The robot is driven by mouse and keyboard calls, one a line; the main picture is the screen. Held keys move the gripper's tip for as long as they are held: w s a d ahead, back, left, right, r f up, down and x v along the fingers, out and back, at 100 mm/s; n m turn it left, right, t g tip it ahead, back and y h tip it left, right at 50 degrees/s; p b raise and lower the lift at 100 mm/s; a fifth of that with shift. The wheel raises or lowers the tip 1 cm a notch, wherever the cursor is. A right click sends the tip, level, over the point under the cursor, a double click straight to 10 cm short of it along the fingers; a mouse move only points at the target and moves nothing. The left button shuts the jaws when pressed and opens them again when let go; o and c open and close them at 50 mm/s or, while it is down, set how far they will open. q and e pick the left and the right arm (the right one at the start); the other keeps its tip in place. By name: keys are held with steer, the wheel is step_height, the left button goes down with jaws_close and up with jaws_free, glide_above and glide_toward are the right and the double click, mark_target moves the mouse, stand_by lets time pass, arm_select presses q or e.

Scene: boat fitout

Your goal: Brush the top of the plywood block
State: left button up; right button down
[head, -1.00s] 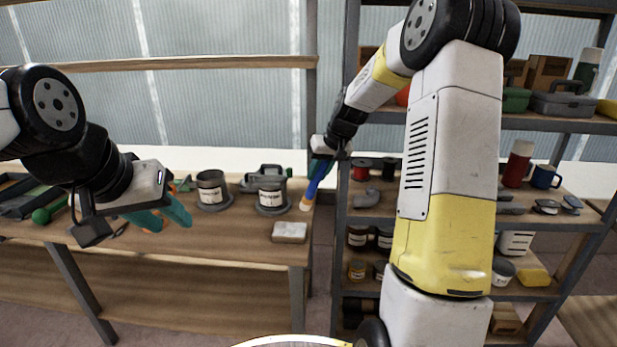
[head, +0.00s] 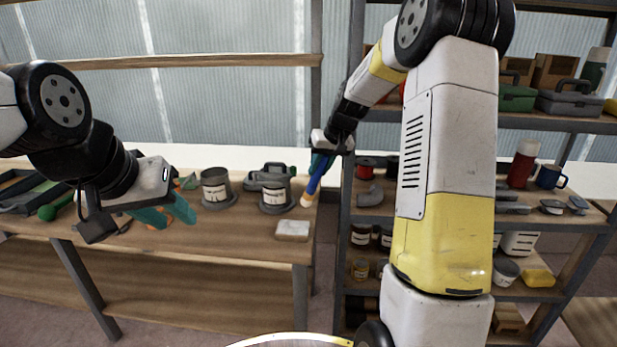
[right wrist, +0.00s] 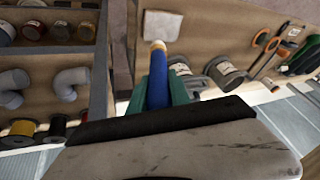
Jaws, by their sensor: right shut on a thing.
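The plywood block (head: 292,230) is a pale, flat block lying near the right front corner of the wooden bench. It also shows at the top of the right wrist view (right wrist: 160,25). My right gripper (head: 321,162) is shut on a brush (head: 313,185) with a blue handle and a pale tip pointing down. The brush also shows in the right wrist view (right wrist: 158,80). Its tip is above and behind the block in the head view, apart from it. My left gripper (head: 167,212) has teal fingers that look spread and empty over the bench's left part.
A shelf unit with pipe elbows (head: 369,194), spools and jars stands to the right, across a narrow gap from the bench (head: 230,245).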

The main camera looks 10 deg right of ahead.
steer(key=a+r, duration=0.1)
steer(key=w+a+r, duration=0.1)
steer(key=r, duration=0.1)
steer(key=shift+w+a+r, duration=0.2)
steer(key=shift+a, duration=0.2)
glide_above(309, 185)
steer(key=shift+f, duration=2.4)
steer(key=shift+d, duration=0.1)
